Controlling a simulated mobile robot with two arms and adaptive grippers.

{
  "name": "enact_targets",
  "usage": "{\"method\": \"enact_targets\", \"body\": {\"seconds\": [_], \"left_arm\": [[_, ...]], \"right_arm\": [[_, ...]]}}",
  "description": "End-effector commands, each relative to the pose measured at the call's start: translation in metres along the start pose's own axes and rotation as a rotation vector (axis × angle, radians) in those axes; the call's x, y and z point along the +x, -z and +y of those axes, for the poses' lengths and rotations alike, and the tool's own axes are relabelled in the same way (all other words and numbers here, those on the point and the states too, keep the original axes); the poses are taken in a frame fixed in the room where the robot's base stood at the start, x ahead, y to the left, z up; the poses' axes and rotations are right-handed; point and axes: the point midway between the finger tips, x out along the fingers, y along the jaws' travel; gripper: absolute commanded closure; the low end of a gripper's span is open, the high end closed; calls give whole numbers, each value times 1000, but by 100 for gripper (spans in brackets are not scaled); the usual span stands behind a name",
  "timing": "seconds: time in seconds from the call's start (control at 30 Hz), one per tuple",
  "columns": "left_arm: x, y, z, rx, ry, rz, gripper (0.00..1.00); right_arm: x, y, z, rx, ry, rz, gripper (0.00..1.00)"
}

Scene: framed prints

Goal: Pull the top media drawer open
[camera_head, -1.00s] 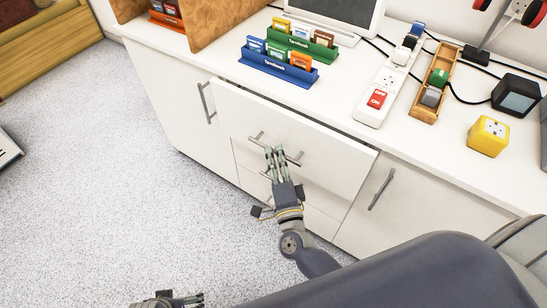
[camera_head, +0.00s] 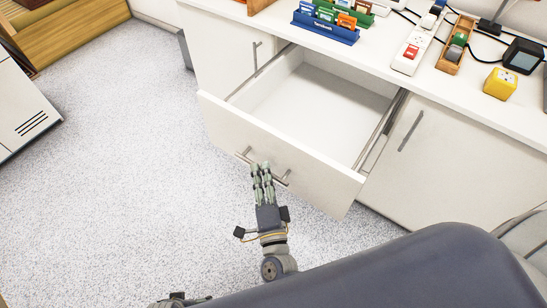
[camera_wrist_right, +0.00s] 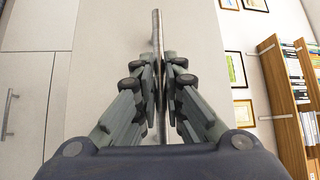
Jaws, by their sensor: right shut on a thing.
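The top media drawer (camera_head: 315,110) stands far out of the white cabinet in the head view, and its inside is bare. Its front panel (camera_head: 290,150) carries a metal bar handle (camera_head: 281,179). My right gripper (camera_head: 261,172) is at the middle of that handle and shut on it. In the right wrist view the fingers (camera_wrist_right: 158,75) close from both sides on the thin bar (camera_wrist_right: 156,40). My left gripper (camera_head: 180,301) shows only in part at the bottom edge, and its fingers cannot be made out.
The white countertop (camera_head: 385,60) above holds a blue card rack (camera_head: 325,29), a power strip (camera_head: 414,48), a wooden tray (camera_head: 455,45) and a yellow cube (camera_head: 500,83). Cabinet doors flank the drawer. Speckled floor (camera_head: 120,150) is clear to the left.

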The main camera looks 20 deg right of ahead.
Motion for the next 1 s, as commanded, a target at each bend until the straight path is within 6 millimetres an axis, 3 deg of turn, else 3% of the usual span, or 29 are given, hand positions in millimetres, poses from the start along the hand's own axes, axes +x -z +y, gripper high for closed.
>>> {"method": "enact_targets", "body": {"seconds": [0.3,0.83,0.87,0.9,1.0], "left_arm": [[0,1,0,0,0,1,7],[-1,1,0,0,0,1,7],[-1,1,0,0,0,1,7],[-1,1,0,0,0,1,7],[-1,1,0,0,0,1,7]], "right_arm": [[-36,-35,-9,1,-2,1,100],[-42,-41,-11,0,-1,3,100],[-42,-41,-11,0,-1,3,84],[-42,-41,-11,0,-1,3,75],[-42,-41,-11,0,0,2,70]]}}
